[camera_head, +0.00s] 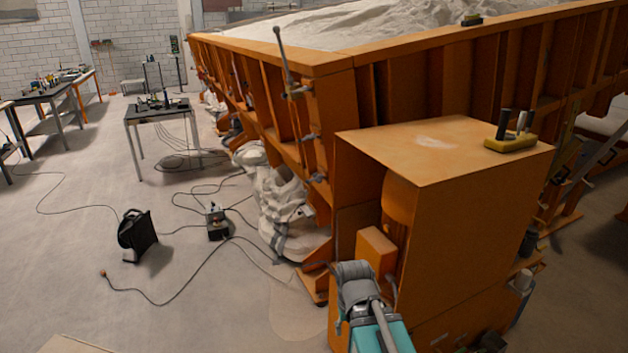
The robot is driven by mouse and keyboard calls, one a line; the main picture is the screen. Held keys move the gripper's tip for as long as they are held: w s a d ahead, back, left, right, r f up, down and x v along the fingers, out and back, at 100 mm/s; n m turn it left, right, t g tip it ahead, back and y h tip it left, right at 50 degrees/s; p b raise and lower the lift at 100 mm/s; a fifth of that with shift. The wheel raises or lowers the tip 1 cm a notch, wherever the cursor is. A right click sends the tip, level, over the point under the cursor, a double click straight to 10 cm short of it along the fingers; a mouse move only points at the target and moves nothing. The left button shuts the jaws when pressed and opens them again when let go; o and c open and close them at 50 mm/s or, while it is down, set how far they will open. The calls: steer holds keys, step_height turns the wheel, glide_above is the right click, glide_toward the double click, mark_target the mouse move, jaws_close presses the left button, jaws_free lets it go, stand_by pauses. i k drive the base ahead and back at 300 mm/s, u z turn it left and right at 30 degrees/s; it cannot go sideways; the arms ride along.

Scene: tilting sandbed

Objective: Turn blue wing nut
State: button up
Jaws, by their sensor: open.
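I cannot make out a blue wing nut in the head view. The orange sandbed frame (405,95) carries small grey metal fittings on its near corner, including one fitting (309,138) and a lower one (318,177); they are too small to identify. A long grey lever (286,62) stands up at the same corner. Part of my grey and teal arm shows at the bottom centre, in front of the orange box. My gripper's fingers do not show.
An orange box housing (470,220) juts from the sandbed, with a yellow-based tool (511,144) on top. White sacks (285,205) lie along its left side. A black cable reel (137,233), a small box (217,222) and loose cables lie on the floor. A table (160,114) stands behind.

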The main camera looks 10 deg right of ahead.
mark_target(319, 179)
steer(key=z, duration=0.1)
steer(key=i, duration=1)
steer(key=u, duration=0.05)
